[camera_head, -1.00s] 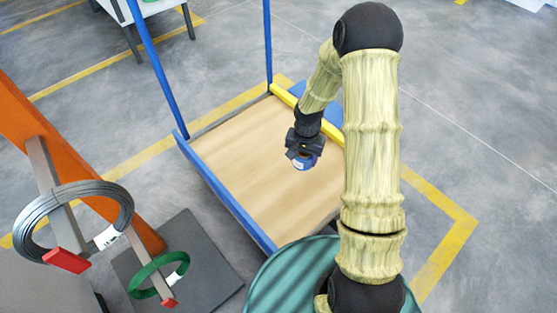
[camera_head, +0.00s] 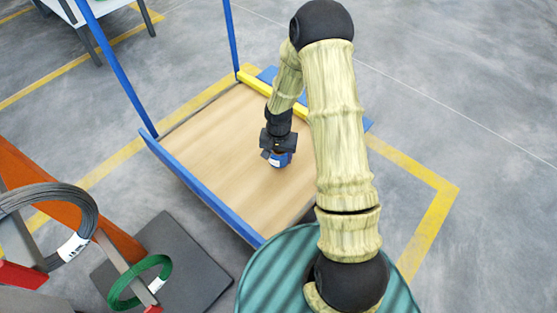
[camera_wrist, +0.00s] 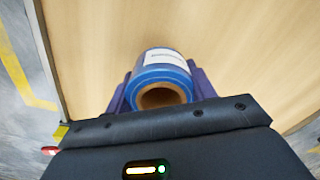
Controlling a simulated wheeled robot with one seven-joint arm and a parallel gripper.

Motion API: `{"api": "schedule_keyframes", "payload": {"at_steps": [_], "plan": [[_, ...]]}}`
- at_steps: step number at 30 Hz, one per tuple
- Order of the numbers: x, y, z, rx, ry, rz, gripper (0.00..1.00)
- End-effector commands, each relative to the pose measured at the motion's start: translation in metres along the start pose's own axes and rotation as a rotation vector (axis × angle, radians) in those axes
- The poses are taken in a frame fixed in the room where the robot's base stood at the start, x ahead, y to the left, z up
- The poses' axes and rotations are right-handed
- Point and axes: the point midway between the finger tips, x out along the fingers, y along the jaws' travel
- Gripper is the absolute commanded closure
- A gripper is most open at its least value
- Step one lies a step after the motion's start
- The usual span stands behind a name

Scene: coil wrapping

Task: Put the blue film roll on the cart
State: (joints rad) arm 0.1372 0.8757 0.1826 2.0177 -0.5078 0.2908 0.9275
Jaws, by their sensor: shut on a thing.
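The blue film roll (camera_head: 279,160) is held in my gripper (camera_head: 278,150), over the wooden deck of the cart (camera_head: 207,150). In the wrist view the roll (camera_wrist: 163,72) sits between the two fingers of my gripper (camera_wrist: 160,88), with its brown core end facing the camera and a white label on its side. The fingers are closed on it from both sides. The cart deck (camera_wrist: 95,35) fills most of the wrist view behind the roll. I cannot tell whether the roll touches the deck. The cart has blue edges and blue upright posts.
An orange rack (camera_head: 50,190) at the left holds a dark wire coil (camera_head: 85,205) and a green coil (camera_head: 115,295) on arms. A dark plate (camera_head: 190,250) lies below. A white table (camera_head: 75,12) stands at the back left. The deck around the roll is bare.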

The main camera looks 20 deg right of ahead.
Motion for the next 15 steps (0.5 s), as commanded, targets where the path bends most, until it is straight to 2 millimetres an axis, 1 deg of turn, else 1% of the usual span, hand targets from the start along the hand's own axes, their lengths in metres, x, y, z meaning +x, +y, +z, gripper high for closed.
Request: {"api": "schedule_keyframes", "payload": {"at_steps": [1, 4, 6, 15], "plan": [[0.014, 0.000, 0.001, 0.000, -0.002, 0.000, 0.75], [0.026, 0.000, 0.000, 0.001, 0.000, -0.001, 0.75], [0.028, 0.000, 0.000, 0.000, 0.000, -0.001, 0.75], [0.028, -0.002, 0.001, -0.003, 0.000, -0.001, 0.75]]}}
